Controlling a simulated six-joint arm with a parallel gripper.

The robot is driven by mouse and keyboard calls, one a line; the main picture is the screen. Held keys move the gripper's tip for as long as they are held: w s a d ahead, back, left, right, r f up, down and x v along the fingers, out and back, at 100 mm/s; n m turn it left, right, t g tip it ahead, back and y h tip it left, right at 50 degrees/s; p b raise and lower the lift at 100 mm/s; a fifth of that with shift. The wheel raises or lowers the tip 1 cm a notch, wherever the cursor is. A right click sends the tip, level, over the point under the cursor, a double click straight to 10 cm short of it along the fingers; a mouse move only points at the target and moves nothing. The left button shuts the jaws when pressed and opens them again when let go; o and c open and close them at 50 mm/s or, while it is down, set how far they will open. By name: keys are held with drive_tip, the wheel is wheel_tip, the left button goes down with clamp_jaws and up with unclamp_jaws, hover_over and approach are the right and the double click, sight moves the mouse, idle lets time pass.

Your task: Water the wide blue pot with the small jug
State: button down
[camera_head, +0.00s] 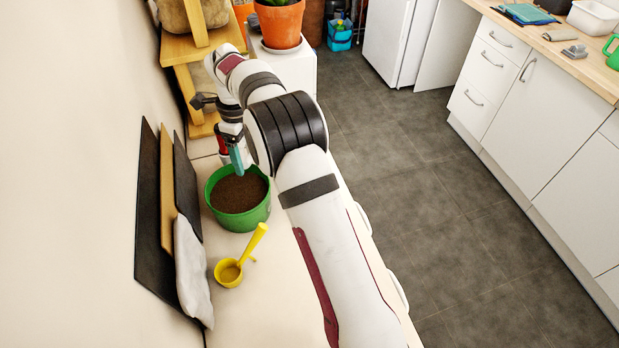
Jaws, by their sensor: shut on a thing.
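My gripper (231,147) is at the end of the white arm, above the back rim of a round green tub (260,217) filled with brown soil. A red part and a teal part show at the gripper's tip; I cannot tell whether they are its fingers or part of what it holds. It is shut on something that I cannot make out. I cannot make out a jug. A yellow scoop-like cup (228,273) with a long handle stands on the counter in front of the tub. I see no wide blue pot.
Dark, wooden and white boards (167,190) lean against the left wall beside the tub. A terracotta pot (281,25) with a plant stands on a white unit behind. A wooden shelf (180,48) is back left. A blue caddy (340,37) is on the floor. Cabinets line the right.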

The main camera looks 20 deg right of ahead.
idle(0.3)
wheel_tip(320, 180, up, 6)
drive_tip(key=shift+r, duration=0.1)
idle(2.5)
